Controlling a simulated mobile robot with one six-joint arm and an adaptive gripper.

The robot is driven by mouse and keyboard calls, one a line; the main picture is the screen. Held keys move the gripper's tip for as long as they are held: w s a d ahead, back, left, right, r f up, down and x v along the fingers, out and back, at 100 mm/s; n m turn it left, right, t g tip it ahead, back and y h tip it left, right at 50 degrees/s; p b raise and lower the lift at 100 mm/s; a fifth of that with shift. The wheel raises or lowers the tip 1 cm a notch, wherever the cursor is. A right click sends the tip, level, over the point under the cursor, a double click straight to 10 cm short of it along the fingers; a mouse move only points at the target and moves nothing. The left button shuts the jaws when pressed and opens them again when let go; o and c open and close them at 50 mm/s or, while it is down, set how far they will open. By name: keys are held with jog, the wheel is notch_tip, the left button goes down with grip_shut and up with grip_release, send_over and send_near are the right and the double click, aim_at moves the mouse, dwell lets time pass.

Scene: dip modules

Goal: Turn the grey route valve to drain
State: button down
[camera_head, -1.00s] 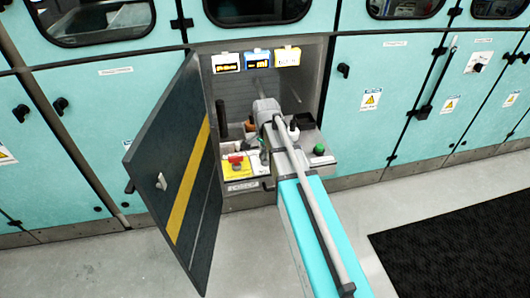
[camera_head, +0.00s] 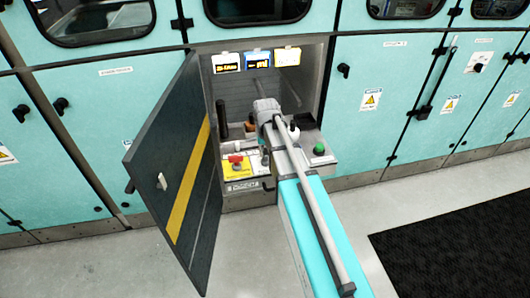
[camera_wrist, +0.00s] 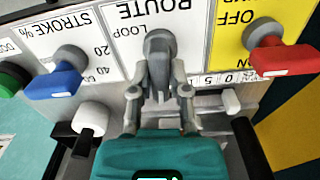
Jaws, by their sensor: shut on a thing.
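The grey route valve (camera_wrist: 158,48) is in the upper middle of the wrist view, on a white panel marked ROUTE. Its lever points down the picture, toward my gripper. My gripper (camera_wrist: 159,97) has its two fingers on either side of the lever and is shut on it. The word LOOP stands beside the valve's hub. I cannot see a drain mark; the valve and gripper cover part of the panel. In the head view my arm reaches into the open cabinet and hides the valve and the fingertips.
In the wrist view, a blue lever (camera_wrist: 55,80) stands left and a red lever (camera_wrist: 282,58) right of the valve. A white knob (camera_wrist: 91,118) is close to my left finger. The open cabinet door (camera_head: 172,175) stands left of my arm in the head view.

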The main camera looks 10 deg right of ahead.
jog(key=shift+n, duration=0.5)
jog(key=c, duration=0.6)
grip_release()
jog(key=shift+m, duration=0.5)
